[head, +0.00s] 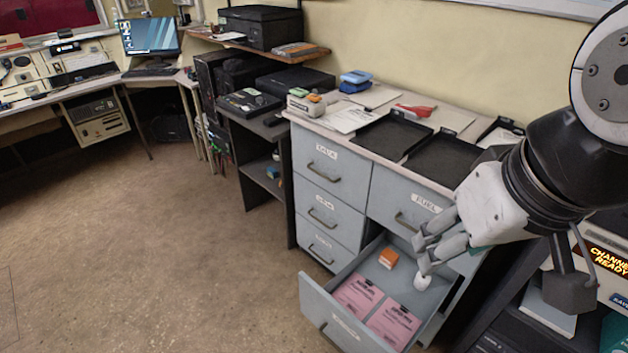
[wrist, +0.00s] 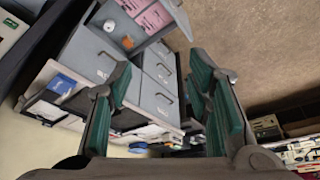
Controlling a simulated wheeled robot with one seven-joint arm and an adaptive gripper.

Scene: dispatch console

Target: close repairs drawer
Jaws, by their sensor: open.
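The open drawer (head: 340,312) is at the lower right of the grey cabinet, pulled well out; I take it for the repairs drawer, though its label is too small to read surely. It holds pink pads (head: 358,294), an orange block (head: 388,258) and a small white round item (head: 422,282). My gripper (head: 424,256) is open and empty, above the right rear part of the drawer in the head view and not visibly holding anything. In the wrist view the drawer (wrist: 165,8) shows at the top, beyond my spread fingers (wrist: 160,75).
The other cabinet drawers (head: 325,170) are shut. Black trays (head: 392,138) and papers lie on the cabinet top. A dark rack with a lit display (head: 606,262) stands close at the right. Open floor (head: 150,230) lies left of the drawer.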

